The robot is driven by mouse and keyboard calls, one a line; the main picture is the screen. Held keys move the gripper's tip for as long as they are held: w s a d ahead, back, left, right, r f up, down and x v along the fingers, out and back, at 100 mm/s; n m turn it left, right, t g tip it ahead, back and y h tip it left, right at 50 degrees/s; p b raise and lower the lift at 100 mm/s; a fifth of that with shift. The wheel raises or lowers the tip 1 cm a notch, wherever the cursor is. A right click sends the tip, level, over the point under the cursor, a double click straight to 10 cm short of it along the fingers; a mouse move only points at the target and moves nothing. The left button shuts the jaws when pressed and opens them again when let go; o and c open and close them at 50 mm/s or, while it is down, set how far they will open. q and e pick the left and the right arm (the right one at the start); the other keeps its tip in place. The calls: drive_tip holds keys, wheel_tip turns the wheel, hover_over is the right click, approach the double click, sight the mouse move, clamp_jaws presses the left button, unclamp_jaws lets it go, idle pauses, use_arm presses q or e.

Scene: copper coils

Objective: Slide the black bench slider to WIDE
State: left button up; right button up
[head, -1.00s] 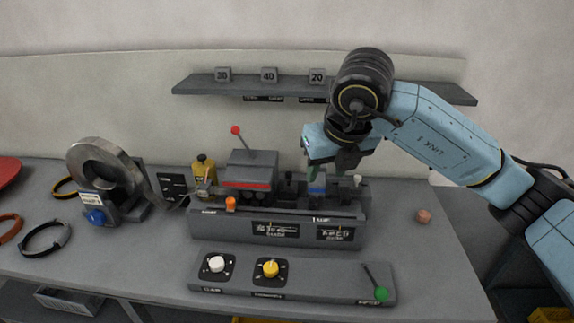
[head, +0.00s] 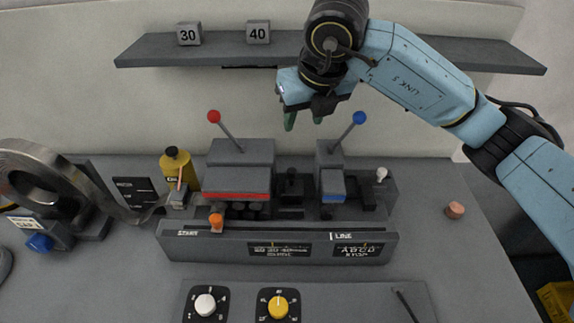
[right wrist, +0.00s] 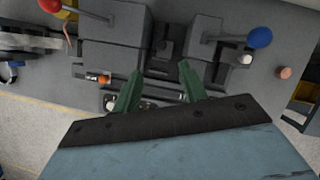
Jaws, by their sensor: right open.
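A black block (head: 292,185) sits on the grey bench machine (head: 200,245), between the red-striped grey block (head: 240,168) and the blue-marked grey block (head: 331,186). I take it for the black slider, and cannot read a WIDE mark. It also shows in the right wrist view (right wrist: 163,48). My right gripper (head: 304,118) is open and empty, with green fingers apart, and appears above and behind the machine in the head view. In the right wrist view its fingertips (right wrist: 160,75) show below the black block, with a gap between them. My left gripper is not in view.
A red-knobbed lever (head: 214,117) and a blue-knobbed lever (head: 359,118) stand up near the gripper. A shelf (head: 360,52) runs behind. A yellow bottle (head: 178,168) and grey ring (head: 40,178) are left. White (head: 205,304) and yellow (head: 278,306) dials are in front.

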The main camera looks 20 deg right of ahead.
sight(292, 170)
drive_tip(key=b+x, duration=0.1)
drive_tip(key=x, duration=0.5)
drive_tip(key=s+b+x, duration=0.1)
drive_tip(key=b+x, duration=0.1)
drive_tip(key=x, duration=0.4)
drive_tip(key=s+b+x, duration=0.1)
drive_tip(key=x, duration=0.5)
drive_tip(key=shift+w+d+f, duration=0.1)
drive_tip(key=shift+d+f, duration=0.1)
drive_tip(key=shift+f, duration=0.4)
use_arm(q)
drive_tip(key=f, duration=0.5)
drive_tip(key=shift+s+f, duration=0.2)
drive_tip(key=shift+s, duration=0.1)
use_arm(e)
clamp_jaws()
